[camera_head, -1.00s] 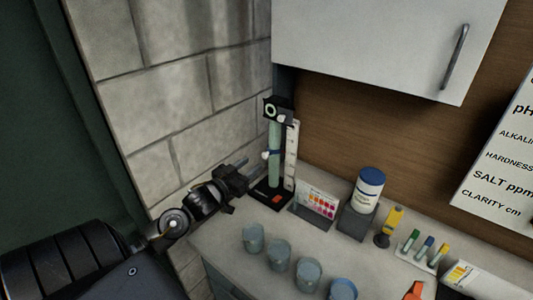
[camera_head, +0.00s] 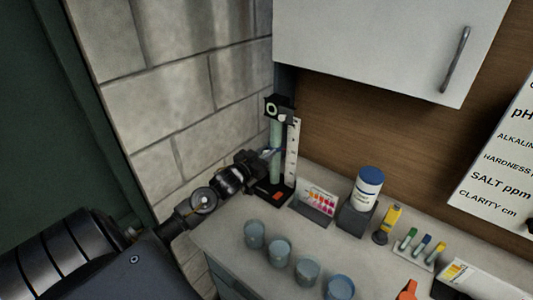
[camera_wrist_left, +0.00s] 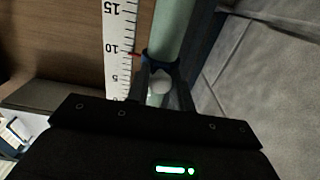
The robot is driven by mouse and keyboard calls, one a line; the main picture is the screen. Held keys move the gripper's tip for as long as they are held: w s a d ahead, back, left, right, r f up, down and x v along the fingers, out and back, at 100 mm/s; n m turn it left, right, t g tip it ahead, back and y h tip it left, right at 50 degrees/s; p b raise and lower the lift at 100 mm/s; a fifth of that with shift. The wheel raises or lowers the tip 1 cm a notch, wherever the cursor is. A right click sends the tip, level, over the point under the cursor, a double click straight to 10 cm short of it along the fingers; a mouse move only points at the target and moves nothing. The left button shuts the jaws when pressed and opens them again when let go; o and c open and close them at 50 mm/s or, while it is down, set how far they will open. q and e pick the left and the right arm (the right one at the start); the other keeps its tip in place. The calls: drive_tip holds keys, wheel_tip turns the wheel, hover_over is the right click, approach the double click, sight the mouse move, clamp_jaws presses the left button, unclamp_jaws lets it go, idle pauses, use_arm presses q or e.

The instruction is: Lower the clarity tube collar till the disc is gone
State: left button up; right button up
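The clarity tube (camera_head: 275,135) is a pale green upright cylinder on a black base in the back corner of the counter. In the head view my left gripper (camera_head: 262,157) hides most of the collar. No disc is visible inside the tube. My right gripper is out of view.
A colour chart (camera_head: 317,203), a white tub with a blue lid (camera_head: 368,188), a yellow bottle (camera_head: 388,222) and a vial rack (camera_head: 420,250) stand right of the tube. A block wall (camera_head: 170,90) rises close on the left.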

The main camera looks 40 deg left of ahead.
use_arm(q)
clamp_jaws()
wheel_tip(320, 180, down, 5)
drive_tip(key=b, duration=0.3)
drive_tip(key=shift+f, duration=0.15)
drive_tip(key=shift+o, duration=2.2)
unclamp_jaws()
drive_tip(key=b, duration=0.3)
approach(272, 160)
drive_tip(key=s, duration=0.3)
drive_tip(key=shift+s, duration=0.55)
